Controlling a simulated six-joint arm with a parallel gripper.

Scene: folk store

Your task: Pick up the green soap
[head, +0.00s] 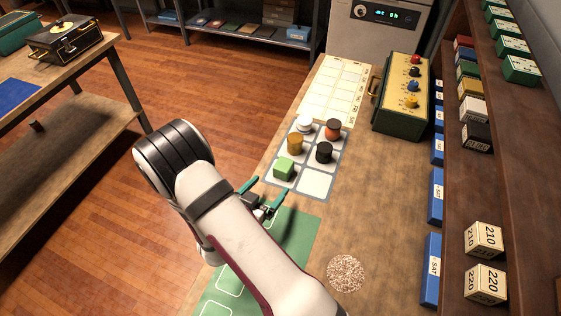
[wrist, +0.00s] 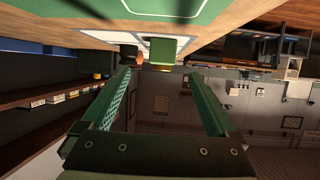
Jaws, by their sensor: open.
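The green soap (head: 284,169), a light green block, sits in a near-left cell of the white grid mat (head: 315,183). My gripper (head: 270,186) is open and empty, just on the near side of the soap, with its teal fingers spread toward it. In the wrist view, which looks upside down, the soap (wrist: 163,48) shows beyond and between the open fingertips (wrist: 158,72). It is apart from both fingers.
Amber (head: 295,144), black (head: 324,153), red-brown (head: 333,130) and white (head: 304,125) pieces stand on the mat close by. A green mat (head: 290,231) lies nearer, beside a speckled disc (head: 346,273). A button box (head: 402,95) and shelf (head: 510,160) bound the right side.

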